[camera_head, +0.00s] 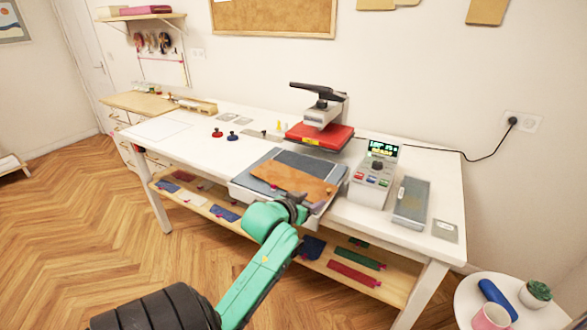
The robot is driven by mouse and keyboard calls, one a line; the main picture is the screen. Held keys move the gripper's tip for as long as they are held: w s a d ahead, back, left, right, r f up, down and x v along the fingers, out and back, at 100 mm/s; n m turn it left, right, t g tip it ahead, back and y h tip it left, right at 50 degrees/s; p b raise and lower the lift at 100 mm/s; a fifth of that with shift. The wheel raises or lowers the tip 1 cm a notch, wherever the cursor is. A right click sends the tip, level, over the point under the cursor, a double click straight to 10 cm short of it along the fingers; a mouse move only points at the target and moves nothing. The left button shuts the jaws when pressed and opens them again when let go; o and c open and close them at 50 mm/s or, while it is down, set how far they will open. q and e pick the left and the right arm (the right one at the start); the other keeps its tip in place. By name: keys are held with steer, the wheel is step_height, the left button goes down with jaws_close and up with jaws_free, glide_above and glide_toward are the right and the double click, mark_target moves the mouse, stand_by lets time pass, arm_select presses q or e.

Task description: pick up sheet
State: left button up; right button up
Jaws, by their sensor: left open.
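A brown, leather-like sheet (292,182) lies flat and slightly skewed on the dark grey lower plate (262,160) of a press on the white table. My left gripper (299,203) is at the plate's front edge, beside the sheet's near side. It is small and dark here. Its jaws are open and appear empty; I cannot tell whether they touch the sheet. A pale, thin rectangle (161,129) also lies flat at the table's left end. My right gripper does not show.
The press's red upper plate (320,136) is up behind the sheet. A control box (374,171) and a grey case (411,201) stand to the right. Red and blue stamps (217,133) stand left. A lower shelf (325,262) holds fabric pieces. A round side table (468,300) is front right.

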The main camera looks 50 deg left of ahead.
mark_target(328, 192)
arm_select(q)
steer(key=x, duration=0.6)
steer(key=shift+w+d+p, duration=0.1)
steer(key=shift+d+p, duration=0.05)
steer(key=shift+p, duration=0.25)
steer(key=shift+w+a, duration=0.2)
steer(key=shift+a, duration=0.05)
steer(key=p+x, duration=0.1)
steer(key=x, duration=0.2)
steer(key=shift+w+f, duration=0.15)
steer(key=shift+w, duration=0.25)
steer(key=shift+w+f, duration=0.3)
steer(key=shift+w, duration=0.1)
steer(key=shift+a, duration=0.1)
steer(key=shift+s+r, duration=0.1)
steer(key=shift+s, duration=0.1)
jaws_close()
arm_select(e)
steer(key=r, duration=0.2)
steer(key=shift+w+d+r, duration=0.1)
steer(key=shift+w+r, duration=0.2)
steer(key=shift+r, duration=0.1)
